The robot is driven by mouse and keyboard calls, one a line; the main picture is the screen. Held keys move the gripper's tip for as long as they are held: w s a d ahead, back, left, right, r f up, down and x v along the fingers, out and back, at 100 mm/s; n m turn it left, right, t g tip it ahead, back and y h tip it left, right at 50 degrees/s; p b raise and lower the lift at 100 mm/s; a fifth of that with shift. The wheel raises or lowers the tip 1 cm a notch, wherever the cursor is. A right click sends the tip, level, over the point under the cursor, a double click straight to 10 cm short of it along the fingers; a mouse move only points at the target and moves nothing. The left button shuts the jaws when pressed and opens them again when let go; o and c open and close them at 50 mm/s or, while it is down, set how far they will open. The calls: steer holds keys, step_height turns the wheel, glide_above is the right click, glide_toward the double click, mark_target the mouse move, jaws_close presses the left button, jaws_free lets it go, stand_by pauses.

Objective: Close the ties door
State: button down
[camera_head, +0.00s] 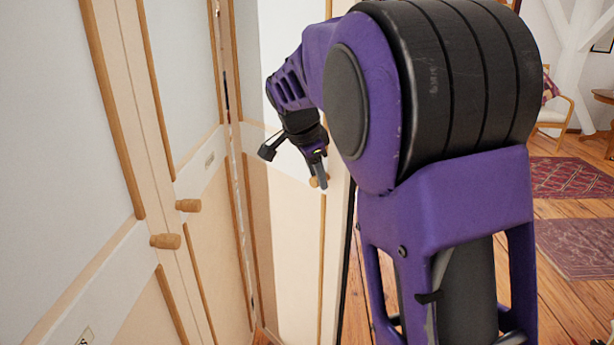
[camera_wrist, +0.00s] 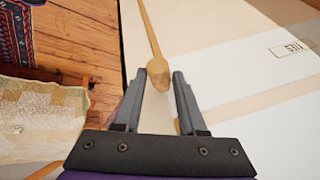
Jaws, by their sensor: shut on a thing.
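The ties door (camera_head: 283,230) stands swung open in the head view, at an angle to the closed doors on the left. It is a pale panel with a white band and wooden edging. Its label (camera_wrist: 292,49), reading TIES upside down, shows in the wrist view. A round wooden knob (camera_head: 313,182) sits near the door's free edge, and also shows in the wrist view (camera_wrist: 158,70). My gripper (camera_head: 320,175) is at this knob, shut on it, with the two grey fingertips on either side of it in the wrist view (camera_wrist: 161,80).
Two neighbouring doors on the left have protruding wooden knobs, one lower (camera_head: 165,241) and one higher (camera_head: 188,205). Red patterned rugs (camera_head: 568,178) lie on the plank floor at right, with a chair (camera_head: 552,112) behind. A patterned cloth (camera_wrist: 35,125) shows at left in the wrist view.

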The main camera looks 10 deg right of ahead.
steer(key=shift+s+d, duration=0.1)
steer(key=shift+d, duration=0.1)
steer(key=c, duration=0.6)
jaws_free()
steer(key=shift+a, duration=0.1)
steer(key=shift+s+a+r, duration=0.1)
steer(key=shift+r, duration=0.3)
steer(key=p+v, duration=0.2)
steer(key=v, duration=1.4)
steer(key=shift+r, duration=0.2)
steer(key=shift+s, duration=0.15)
